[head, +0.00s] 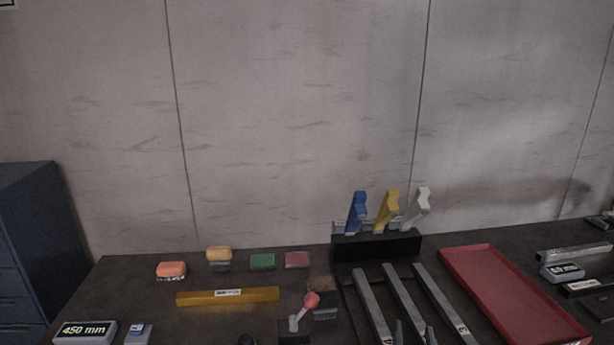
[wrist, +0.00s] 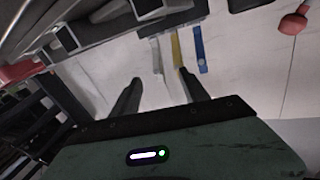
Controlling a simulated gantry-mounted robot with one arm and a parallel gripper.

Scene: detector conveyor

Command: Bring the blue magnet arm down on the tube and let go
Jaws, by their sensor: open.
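The blue magnet arm (head: 357,212) stands raised and slightly tilted at the left end of a black stand (head: 376,247). A yellow arm (head: 386,211) and a white arm (head: 416,206) stand beside it. The wrist view also shows the blue arm (wrist: 199,50), apart from my fingers. My gripper (wrist: 160,84) is open and empty; its fingertips (head: 415,331) show at the bottom edge of the head view, in front of the stand. Long grey bars (head: 404,303) run from the stand toward me. I cannot tell which piece is the tube.
A red tray (head: 510,292) lies right of the bars. A yellow labelled bar (head: 228,296), a red-knobbed lever (head: 311,300) and several small blocks lie left. A 450 mm display (head: 85,332) sits at the front left. The space above the stand is clear.

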